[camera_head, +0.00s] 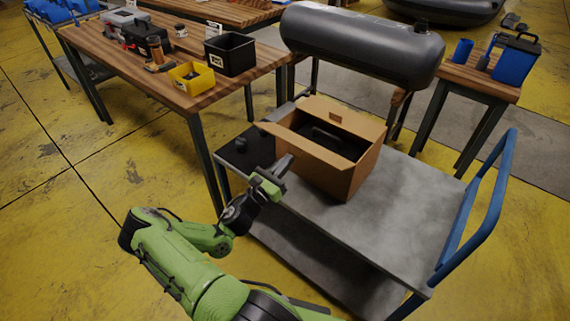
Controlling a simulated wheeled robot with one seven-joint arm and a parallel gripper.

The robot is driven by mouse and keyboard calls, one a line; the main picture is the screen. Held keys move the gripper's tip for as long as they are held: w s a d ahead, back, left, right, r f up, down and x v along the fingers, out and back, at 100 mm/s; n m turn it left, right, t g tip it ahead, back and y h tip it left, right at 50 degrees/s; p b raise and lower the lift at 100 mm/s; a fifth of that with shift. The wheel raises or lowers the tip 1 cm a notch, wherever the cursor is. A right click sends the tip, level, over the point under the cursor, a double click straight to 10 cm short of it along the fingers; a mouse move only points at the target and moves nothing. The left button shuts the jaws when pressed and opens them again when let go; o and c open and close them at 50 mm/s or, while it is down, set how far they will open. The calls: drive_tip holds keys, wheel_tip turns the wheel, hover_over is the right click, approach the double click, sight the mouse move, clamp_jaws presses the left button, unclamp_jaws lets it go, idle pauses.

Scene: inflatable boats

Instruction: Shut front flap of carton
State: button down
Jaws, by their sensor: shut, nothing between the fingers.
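The open brown carton (346,184) stands upright on the grey cart. Its front flap (309,151) shows as a tan panel along the near left side of the opening, standing out from the box. Another flap (345,119) stands up at the back. A dark object (326,136) lies inside; most of it is hidden by the walls. My gripper (286,161) is at the carton's near left side, just below the front flap. Its fingers look shut and hold nothing. I cannot tell whether they touch the carton.
The cart top (385,215) is bare to the right and front of the carton, with a blue handle (484,215) at right. A dark pad (240,153) lies left of the carton. A wooden workbench (160,83) and a grey inflatable tube (360,42) stand behind.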

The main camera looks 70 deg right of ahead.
drive_tip(key=shift+r+p, duration=0.15)
drive_tip(key=shift+p, duration=0.15)
drive_tip(key=shift+r+y+p, duration=0.35)
drive_tip(key=shift+y+p, duration=0.05)
drive_tip(key=shift+p, duration=0.6)
drive_tip(key=shift+r+p, duration=0.15)
drive_tip(key=shift+p, duration=0.3)
